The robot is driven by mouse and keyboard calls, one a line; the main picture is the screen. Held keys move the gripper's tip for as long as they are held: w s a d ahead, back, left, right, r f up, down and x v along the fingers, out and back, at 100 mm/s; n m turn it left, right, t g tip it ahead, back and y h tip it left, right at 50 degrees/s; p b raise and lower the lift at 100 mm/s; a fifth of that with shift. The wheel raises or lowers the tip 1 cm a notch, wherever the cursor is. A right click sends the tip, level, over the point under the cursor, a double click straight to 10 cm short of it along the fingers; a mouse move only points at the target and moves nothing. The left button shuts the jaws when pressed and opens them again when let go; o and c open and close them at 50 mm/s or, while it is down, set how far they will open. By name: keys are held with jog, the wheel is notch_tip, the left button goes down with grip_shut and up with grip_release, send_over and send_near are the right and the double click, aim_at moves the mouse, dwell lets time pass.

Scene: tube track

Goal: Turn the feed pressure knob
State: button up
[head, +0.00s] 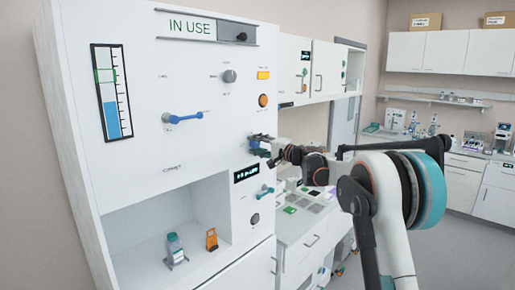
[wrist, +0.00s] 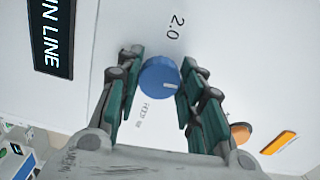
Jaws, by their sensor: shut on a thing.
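The blue round knob (wrist: 160,77) sits on the white panel, between my fingers in the wrist view. A short white mark shows on its face, towards the lower right. "2.0" is printed above it, and small print below it is too blurred to read fully. My gripper (wrist: 162,70) has a green-padded finger on either side and is shut on the knob. In the head view my gripper (head: 262,146) is at the right part of the tall white cabinet (head: 150,165), and it mostly hides the knob.
A dark display (wrist: 52,30) reading "IN LINE" is beside the knob. An orange knob (head: 263,100) and a yellow-orange plate (head: 263,75) are higher on the cabinet. A blue-handled lever (head: 183,117) is to the left. A bottle (head: 175,248) stands in the lower alcove.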

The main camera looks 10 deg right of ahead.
jog(key=shift+m, duration=0.7)
jog(key=o, duration=1.1)
jog(key=v, duration=1.2)
